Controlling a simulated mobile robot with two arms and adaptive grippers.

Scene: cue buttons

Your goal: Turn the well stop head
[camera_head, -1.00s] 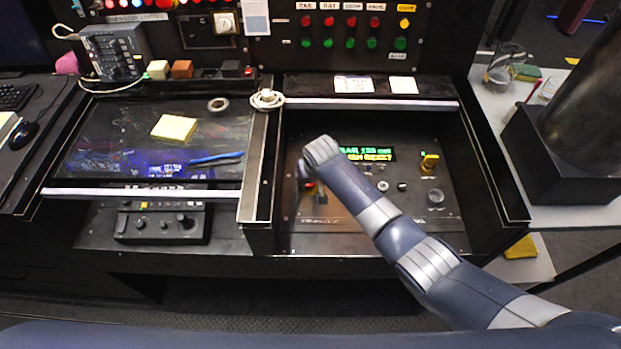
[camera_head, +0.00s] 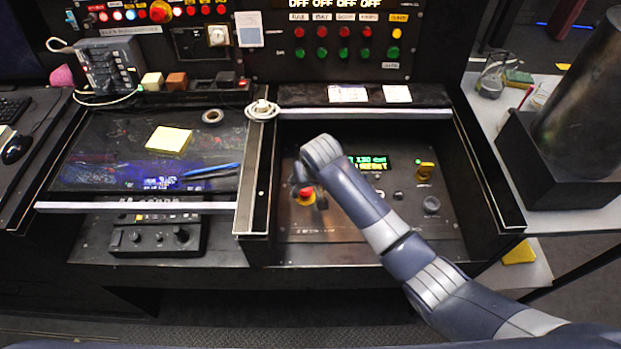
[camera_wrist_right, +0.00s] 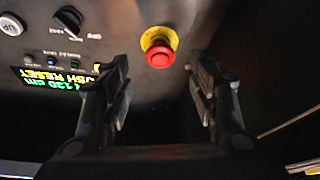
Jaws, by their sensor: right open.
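The well stop head is a red mushroom knob (camera_head: 306,192) on a yellow ring, on the black panel of the right-hand bay. It also shows in the right wrist view, as a red knob (camera_wrist_right: 160,56) near the top middle. My right gripper (camera_head: 302,180) hangs over it in the head view, largely hidden behind my own wrist. In the right wrist view my right gripper (camera_wrist_right: 161,80) is open and empty. Its fingers flank the line to the knob, which appears beyond the tips, apart from both. My left gripper is not in view.
The bay's dark side wall (camera_head: 258,180) rises close on the left. A coiled white cable (camera_head: 262,110) rests on that wall's top.

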